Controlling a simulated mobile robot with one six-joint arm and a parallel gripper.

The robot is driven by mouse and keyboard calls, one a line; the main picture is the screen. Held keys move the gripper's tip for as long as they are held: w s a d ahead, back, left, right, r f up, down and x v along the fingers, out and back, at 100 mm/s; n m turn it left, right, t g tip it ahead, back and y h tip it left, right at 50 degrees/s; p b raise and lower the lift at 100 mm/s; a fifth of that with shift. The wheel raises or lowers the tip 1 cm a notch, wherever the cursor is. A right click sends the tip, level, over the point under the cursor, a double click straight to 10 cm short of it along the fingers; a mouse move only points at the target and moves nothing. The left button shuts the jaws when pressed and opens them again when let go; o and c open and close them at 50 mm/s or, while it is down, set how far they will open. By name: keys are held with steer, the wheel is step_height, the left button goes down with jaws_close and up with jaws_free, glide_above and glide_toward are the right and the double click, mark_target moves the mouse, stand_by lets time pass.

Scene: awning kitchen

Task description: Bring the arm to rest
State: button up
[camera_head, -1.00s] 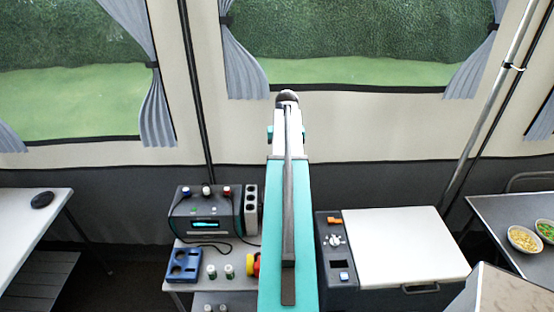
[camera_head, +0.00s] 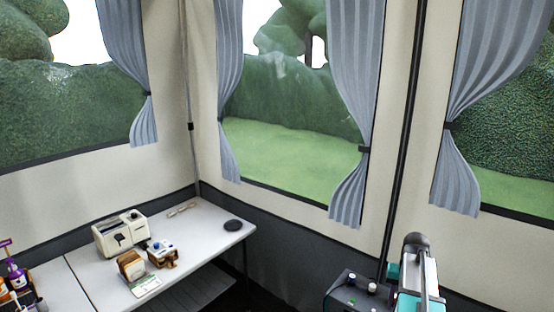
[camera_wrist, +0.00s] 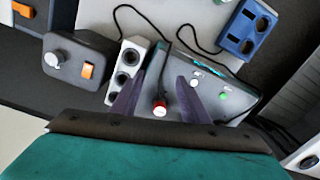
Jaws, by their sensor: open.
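My arm (camera_head: 418,272) shows at the lower right of the head view, pointing away from me. Its gripper is not clearly visible there. In the wrist view my gripper (camera_wrist: 161,80) is open, with two dark fingers apart and nothing held between them. Below the fingers is a grey power unit (camera_wrist: 205,88) with a red-and-white knob or plug (camera_wrist: 159,109) on it. I cannot tell the height of the fingers above it.
A white socket strip (camera_wrist: 129,66), a blue holder (camera_wrist: 248,27) and dark cables lie near the gripper.

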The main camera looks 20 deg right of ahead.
steer(key=w+a+f+n, duration=0.1)
steer(key=a+f, duration=0.3)
steer(key=a, duration=0.6)
steer(key=w+a+f+n, duration=0.1)
steer(key=a+f, duration=0.3)
steer(key=a, duration=0.7)
steer(key=w+a+f+n, duration=0.2)
steer(key=a+f+n, duration=0.1)
steer(key=a, duration=0.7)
steer(key=shift+a+f+n, duration=0.15)
steer(key=shift+f+n, duration=0.15)
steer(key=shift+f, duration=0.1)
steer(key=s+a+f+n, duration=0.2)
steer(key=s+a+f, duration=0.15)
steer(key=a, duration=0.75)
steer(key=s+f+g+b, duration=0.5)
steer(key=s+f+b, duration=0.6)
steer(key=s+f, duration=1.4)
step_height(320, 180, down, 5)
steer(key=shift+s+d+r+g, duration=0.2)
steer(key=shift+d+g, duration=0.15)
steer(key=shift+g, duration=0.05)
